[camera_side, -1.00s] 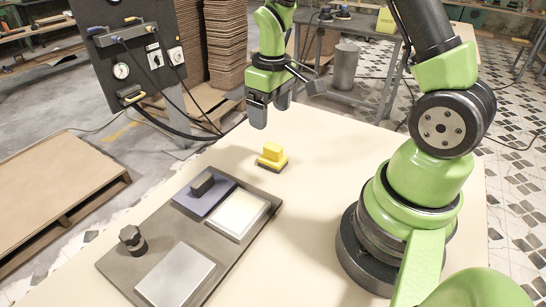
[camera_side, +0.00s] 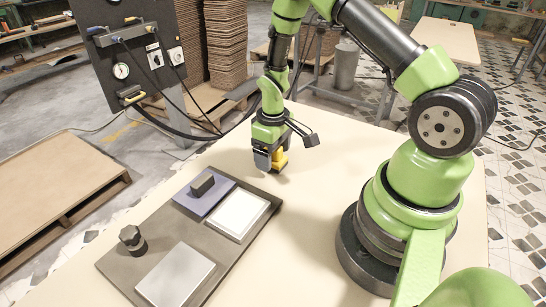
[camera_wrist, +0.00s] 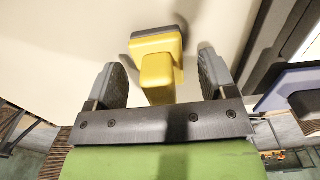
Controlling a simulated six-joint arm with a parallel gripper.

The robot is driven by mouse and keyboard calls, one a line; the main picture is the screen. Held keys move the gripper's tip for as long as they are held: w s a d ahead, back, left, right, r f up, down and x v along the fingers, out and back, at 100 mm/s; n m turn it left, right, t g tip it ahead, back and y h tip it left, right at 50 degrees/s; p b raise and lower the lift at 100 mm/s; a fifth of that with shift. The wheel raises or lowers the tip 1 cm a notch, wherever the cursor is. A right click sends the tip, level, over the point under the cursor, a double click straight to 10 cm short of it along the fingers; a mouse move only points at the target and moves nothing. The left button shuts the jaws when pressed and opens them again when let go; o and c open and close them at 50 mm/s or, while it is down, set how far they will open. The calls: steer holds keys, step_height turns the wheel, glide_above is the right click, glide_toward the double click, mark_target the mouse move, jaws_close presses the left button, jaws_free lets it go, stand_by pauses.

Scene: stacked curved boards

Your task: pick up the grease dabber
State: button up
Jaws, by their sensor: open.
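The yellow piece, which I take to be the grease dabber (camera_side: 281,161), stands on the cream table with its upright handle on a wider base. In the side view my gripper (camera_side: 270,160) hides most of it. In the wrist view the dabber (camera_wrist: 157,68) has its handle between the two grey fingers of my gripper (camera_wrist: 159,70), with a gap on each side. My gripper is open, low over the table, pointing down. I cannot tell whether a finger touches the dabber.
A dark tray (camera_side: 115,265) lies in front. It holds a blue plate (camera_side: 212,203) with a dark block (camera_side: 202,184), a white pad (camera_side: 240,213), a grey plate (camera_side: 176,277) and a black knob (camera_side: 132,240).

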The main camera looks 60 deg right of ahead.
steer(key=c, duration=1.1)
steer(key=shift+o, duration=0.2)
steer(key=shift+r, duration=0.1)
step_height(320, 180, up, 10)
steer(key=shift+f, duration=0.1)
steer(key=o, duration=0.4)
steer(key=shift+c, duration=1.4)
